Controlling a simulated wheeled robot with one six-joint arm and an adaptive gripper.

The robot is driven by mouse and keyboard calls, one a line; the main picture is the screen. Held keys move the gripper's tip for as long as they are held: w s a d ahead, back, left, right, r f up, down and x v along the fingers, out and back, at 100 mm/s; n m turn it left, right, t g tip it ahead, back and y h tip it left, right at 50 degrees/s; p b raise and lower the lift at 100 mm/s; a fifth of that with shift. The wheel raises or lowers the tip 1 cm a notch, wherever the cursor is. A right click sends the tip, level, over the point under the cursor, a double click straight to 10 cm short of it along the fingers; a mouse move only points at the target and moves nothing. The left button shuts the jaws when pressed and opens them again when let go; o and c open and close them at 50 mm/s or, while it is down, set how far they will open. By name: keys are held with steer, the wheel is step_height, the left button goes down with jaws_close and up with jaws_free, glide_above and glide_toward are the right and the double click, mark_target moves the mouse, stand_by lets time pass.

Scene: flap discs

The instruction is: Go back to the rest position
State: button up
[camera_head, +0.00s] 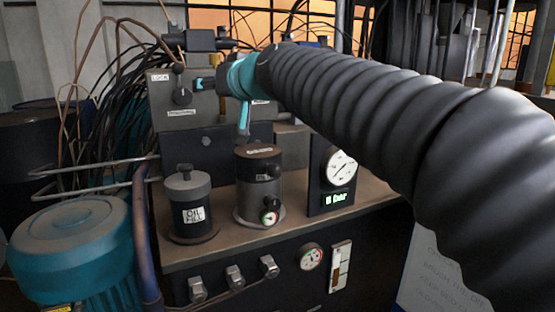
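My arm, in a black ribbed sleeve, reaches in from the right. Its teal-banded end with my gripper (203,84) is at the upper middle, in front of or beside the grey control box (190,113). No object shows clearly in the grip. A light blue piece (244,118) hangs below the teal band; I cannot tell whether it belongs to the gripper.
On the bench top (290,219) stand an "OIL FILL" canister (188,205), a dark cylinder (259,185) and a pressure gauge (341,168). A blue motor (72,250) stands at the lower left. Loose cables (105,120) and metal pipes crowd the left and back.

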steer(key=s+d+f+m+g+h, duration=0.15)
steer(key=s+d+f, duration=0.3)
steer(key=f, duration=0.55)
steer(key=s+d+f+m+g+h, duration=0.1)
steer(key=s+d+f+g+h, duration=0.3)
steer(key=f, duration=0.7)
steer(key=s+d+f+m+g+h, duration=0.1)
steer(key=s+d+f+h, duration=0.1)
steer(key=s+d+f, duration=0.5)
steer(key=s+d+f+m+h, duration=0.2)
steer(key=s+d+f, duration=0.6)
steer(key=s+d, duration=0.4)
steer(key=shift+s+d+f+g, duration=0.3)
steer(key=shift+s+g, duration=0.05)
steer(key=shift+s, duration=0.5)
steer(key=shift+h, duration=0.25)
steer(key=shift+c, duration=0.3)
